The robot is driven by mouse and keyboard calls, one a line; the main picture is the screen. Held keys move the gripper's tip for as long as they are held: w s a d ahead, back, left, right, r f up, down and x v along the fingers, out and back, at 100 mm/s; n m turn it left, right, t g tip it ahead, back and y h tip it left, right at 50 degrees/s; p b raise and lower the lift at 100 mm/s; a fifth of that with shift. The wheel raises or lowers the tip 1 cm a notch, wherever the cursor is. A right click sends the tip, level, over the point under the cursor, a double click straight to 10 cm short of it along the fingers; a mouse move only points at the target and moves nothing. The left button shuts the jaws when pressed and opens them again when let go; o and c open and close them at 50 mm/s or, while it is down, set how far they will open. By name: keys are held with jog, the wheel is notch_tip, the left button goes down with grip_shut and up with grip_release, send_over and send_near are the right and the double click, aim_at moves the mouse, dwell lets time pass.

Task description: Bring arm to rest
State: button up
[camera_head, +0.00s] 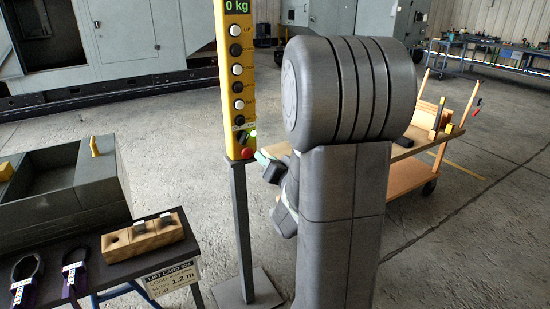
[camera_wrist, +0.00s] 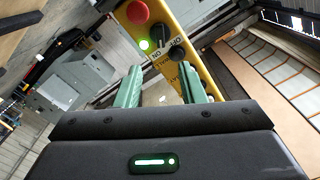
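My gripper (camera_wrist: 160,78) shows in the wrist view with two green fingers spread apart and nothing held between them. It faces the lower end of a yellow control panel (camera_wrist: 204,75), which has a red button (camera_wrist: 137,12), a lit green lamp (camera_wrist: 144,45) and black knobs (camera_wrist: 177,52). In the head view, a green fingertip of my gripper (camera_head: 263,158) shows beside the panel's lower end, next to the red button (camera_head: 248,153); the rest is mostly hidden behind my arm. Whether the fingers touch the panel cannot be told. The yellow panel (camera_head: 236,70) stands upright on a post and reads 0 kg.
A wooden cart (camera_head: 405,178) stands behind my arm at right. Floor between is clear.

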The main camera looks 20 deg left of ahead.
aim_at(246, 140)
jog(key=p+x, duration=0.2)
jog(key=x, duration=1.2)
jog(key=shift+s, duration=0.1)
